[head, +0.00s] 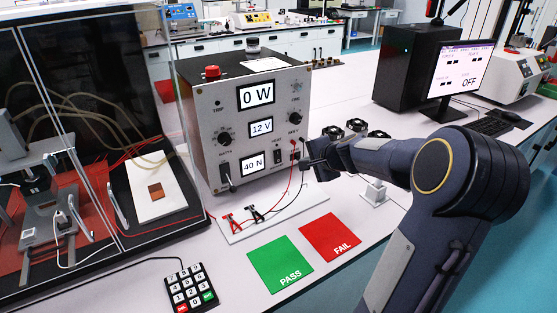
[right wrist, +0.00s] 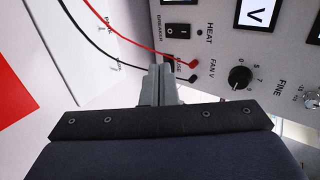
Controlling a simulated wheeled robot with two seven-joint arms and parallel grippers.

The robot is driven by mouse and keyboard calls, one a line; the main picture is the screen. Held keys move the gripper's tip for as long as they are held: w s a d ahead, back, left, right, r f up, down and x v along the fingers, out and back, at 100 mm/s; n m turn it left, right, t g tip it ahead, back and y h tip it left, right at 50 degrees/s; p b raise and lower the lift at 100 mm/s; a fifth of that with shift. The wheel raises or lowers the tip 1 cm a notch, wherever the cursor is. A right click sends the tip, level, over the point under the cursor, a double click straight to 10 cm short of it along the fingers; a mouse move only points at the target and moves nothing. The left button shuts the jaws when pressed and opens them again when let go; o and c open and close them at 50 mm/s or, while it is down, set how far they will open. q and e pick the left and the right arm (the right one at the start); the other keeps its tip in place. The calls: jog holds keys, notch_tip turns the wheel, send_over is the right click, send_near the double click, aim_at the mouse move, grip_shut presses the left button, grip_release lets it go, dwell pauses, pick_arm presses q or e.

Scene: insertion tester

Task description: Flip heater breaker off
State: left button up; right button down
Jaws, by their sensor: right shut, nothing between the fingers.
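The heater breaker is a small black rocker switch (right wrist: 178,30) beside the words BREAKER and HEAT on the grey tester panel (right wrist: 218,75). In the head view a black rocker (head: 277,156) sits low on the tester front (head: 240,125), left of the red and black leads. Which way it is tipped is not clear. My right gripper (head: 303,163) is close to the panel's lower right. In the right wrist view its grey fingers (right wrist: 162,70) are together and empty, beside the lead sockets and apart from the rocker. My left gripper is out of view.
Red and black leads run from the panel to clips on a white plate (head: 275,218). Green PASS (head: 281,264) and red FAIL (head: 331,237) mats lie in front, with a keypad (head: 189,288). A glass enclosure stands left. Small fans (head: 357,126) stand behind my right arm.

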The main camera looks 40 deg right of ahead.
send_near(279, 161)
jog(key=f, duration=0.1)
jog(key=f+p, duration=0.1)
jog(key=shift+w+f, duration=0.35)
jog(key=w, duration=0.1)
jog(key=w+p, duration=0.1)
jog(key=w, duration=0.1)
jog(key=shift+w+d+f+p, duration=0.25)
jog(key=shift+f+p, duration=0.05)
jog(key=shift+w+f, duration=0.2)
jog(key=shift+w, duration=0.3)
